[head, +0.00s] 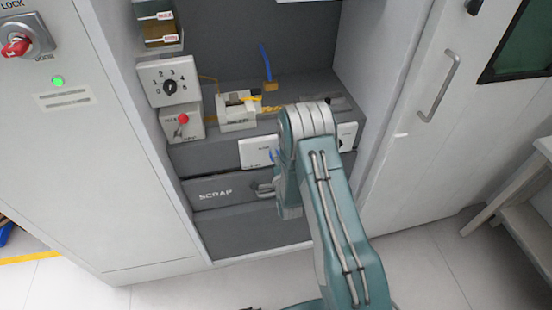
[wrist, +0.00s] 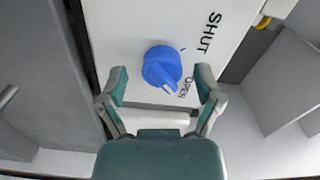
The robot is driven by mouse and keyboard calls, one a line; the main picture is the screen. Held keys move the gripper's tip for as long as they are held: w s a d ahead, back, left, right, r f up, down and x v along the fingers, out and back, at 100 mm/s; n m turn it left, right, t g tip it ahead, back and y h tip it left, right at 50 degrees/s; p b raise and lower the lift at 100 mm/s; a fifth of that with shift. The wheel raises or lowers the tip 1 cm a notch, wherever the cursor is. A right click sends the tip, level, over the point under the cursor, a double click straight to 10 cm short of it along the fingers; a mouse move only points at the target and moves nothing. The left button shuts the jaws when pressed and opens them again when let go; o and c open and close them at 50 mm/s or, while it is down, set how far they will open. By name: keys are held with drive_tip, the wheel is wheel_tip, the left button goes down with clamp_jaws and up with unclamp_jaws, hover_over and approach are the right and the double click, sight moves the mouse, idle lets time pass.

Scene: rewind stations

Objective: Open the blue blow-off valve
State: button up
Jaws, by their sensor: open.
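A round blue knob (wrist: 161,66) sits on a white panel (wrist: 120,20) in the wrist view. The panel carries the words SHUT and OPEN to the right of the knob. A white mark on the knob is at its lower edge, on the side nearer OPEN. My gripper (wrist: 162,82) is open, with one finger at each side below the knob and clear space between finger and knob. In the head view a bit of the blue knob (head: 272,154) shows on the white panel (head: 256,152), mostly behind my arm; the gripper is hidden there.
A thin blue lever (head: 266,62) stands on the upper shelf. A dial box (head: 168,80) and a red-switch box (head: 182,124) are at left. The SCRAP drawer (head: 215,192) lies below. Cabinet walls flank the bay, and a handled door (head: 440,85) is at right.

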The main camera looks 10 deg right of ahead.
drive_tip(key=shift+s, duration=0.1)
drive_tip(key=s, duration=1.1)
drive_tip(key=shift+s, duration=0.4)
drive_tip(key=shift+w, duration=0.1)
wheel_tip(320, 180, up, 19)
drive_tip(key=w+n+g, duration=0.2)
drive_tip(key=n+g, duration=0.4)
drive_tip(key=n, duration=0.1)
drive_tip(key=s+r+n+g, duration=0.3)
drive_tip(key=s+r, duration=0.3)
drive_tip(key=s, duration=0.7)
drive_tip(key=s+r+n+g, duration=0.3)
drive_tip(key=s+r+n, duration=0.2)
drive_tip(key=s, duration=0.8)
wheel_tip(320, 180, up, 2)
drive_tip(key=shift+n, duration=0.3)
